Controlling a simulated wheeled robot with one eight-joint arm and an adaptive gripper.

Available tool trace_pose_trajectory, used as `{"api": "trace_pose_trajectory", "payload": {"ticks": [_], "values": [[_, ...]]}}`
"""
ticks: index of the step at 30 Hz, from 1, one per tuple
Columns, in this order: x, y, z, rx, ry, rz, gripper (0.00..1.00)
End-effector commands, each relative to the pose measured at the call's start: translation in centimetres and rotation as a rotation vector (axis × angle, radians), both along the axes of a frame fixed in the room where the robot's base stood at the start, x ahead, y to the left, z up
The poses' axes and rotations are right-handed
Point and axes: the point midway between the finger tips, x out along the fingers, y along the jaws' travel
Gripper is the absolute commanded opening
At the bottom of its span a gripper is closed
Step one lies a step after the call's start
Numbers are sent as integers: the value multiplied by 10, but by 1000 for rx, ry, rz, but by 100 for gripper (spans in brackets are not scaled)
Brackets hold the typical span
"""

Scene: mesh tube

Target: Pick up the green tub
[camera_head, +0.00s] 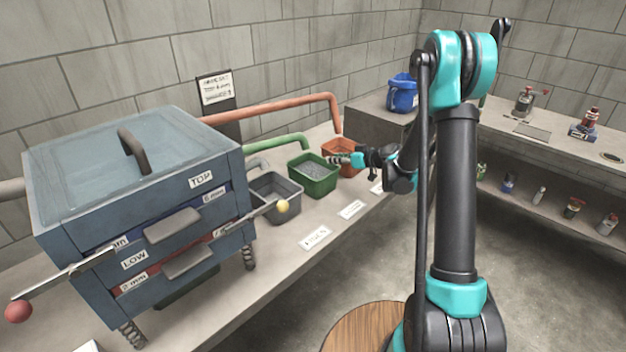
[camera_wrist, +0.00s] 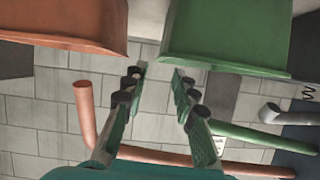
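The green tub (camera_head: 315,183) stands on the counter between a grey tub and an orange tub, with grey material inside it in the head view. In the wrist view its green wall (camera_wrist: 228,38) fills the upper right. My gripper (camera_head: 336,160) is at the tub's right rim in the head view, close to the gap between the green and orange tubs. In the wrist view my gripper (camera_wrist: 158,72) shows two fingers spread apart with nothing between them. I cannot tell whether a finger touches the tub.
The orange tub (camera_head: 343,152) is close to my gripper on the right, and the grey tub (camera_head: 277,205) is to the left. A green pipe (camera_head: 275,146) and an orange pipe (camera_head: 270,112) run behind. A blue drawer cabinet (camera_head: 135,190) stands at left.

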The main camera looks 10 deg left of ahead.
Motion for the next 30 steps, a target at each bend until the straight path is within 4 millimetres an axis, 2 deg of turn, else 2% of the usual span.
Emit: {"api": "trace_pose_trajectory", "payload": {"ticks": [10, 19, 26, 30], "values": [[11, 15, -11, 0, 0, 1, 28], [31, 43, -31, 0, 0, 1, 28], [32, 44, -32, 0, 0, 0, 28], [32, 44, -32, 0, 0, 0, 11]]}}
